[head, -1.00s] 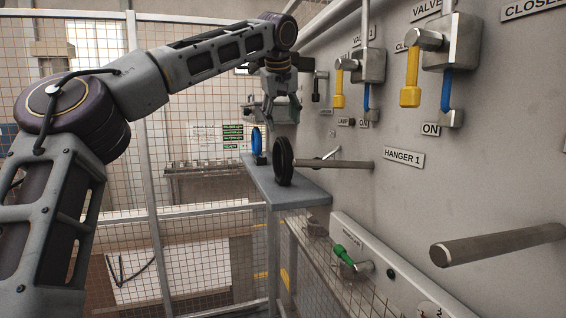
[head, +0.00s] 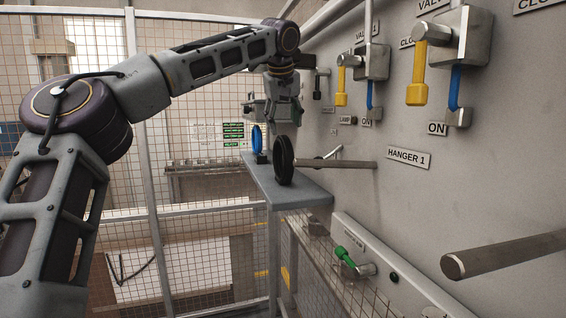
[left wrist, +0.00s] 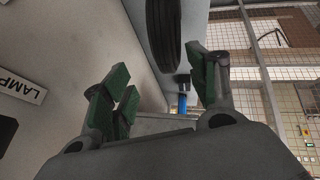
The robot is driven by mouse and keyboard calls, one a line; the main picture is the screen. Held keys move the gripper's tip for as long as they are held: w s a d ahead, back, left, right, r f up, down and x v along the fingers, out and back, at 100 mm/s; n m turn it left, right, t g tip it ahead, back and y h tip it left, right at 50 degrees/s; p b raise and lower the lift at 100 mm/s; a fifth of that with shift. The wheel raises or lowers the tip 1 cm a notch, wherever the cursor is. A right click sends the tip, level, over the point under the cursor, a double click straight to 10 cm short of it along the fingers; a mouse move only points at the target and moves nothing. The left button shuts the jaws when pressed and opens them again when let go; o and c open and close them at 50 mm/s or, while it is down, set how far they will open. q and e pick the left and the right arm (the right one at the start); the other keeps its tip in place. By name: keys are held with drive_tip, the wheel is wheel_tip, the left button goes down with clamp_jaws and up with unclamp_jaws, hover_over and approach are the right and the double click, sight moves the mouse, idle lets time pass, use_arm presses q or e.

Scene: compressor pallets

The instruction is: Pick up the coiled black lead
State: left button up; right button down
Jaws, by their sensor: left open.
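The coiled black lead (head: 284,160) stands upright as a dark ring on the grey shelf (head: 296,192) by the wall. In the left wrist view the black coil (left wrist: 165,45) shows at the top, cut off by the frame edge, beyond the fingers. My left gripper (head: 272,115) is above and slightly behind the coil in the head view. My right gripper is not in view.
The Hanger 1 peg (head: 345,164) sticks out of the wall beside the black coil. Yellow and blue valve handles are above. A mesh fence (head: 195,220) stands left.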

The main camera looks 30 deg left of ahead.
sight(283, 138)
use_arm(q)
drive_tip(key=shift+w+a+f, duration=0.1)
drive_tip(key=shift+f, duration=0.15)
drive_tip(key=shift+f, duration=0.1)
drive_tip(key=shift+s+a+p+x, duration=0.15)
drive_tip(key=shift+p+x, duration=0.1)
drive_tip(key=shift+x, duration=0.7)
drive_tip(key=shift+s+a+p+x, duration=0.1)
drive_tip(key=shift+s+p+x, duration=0.1)
drive_tip(key=shift+x, duration=0.8)
drive_tip(key=shift+w+f, duration=0.35)
drive_tip(key=shift+f, duration=0.25)
drive_tip(key=shift+c, duration=0.3)
clamp_jaws()
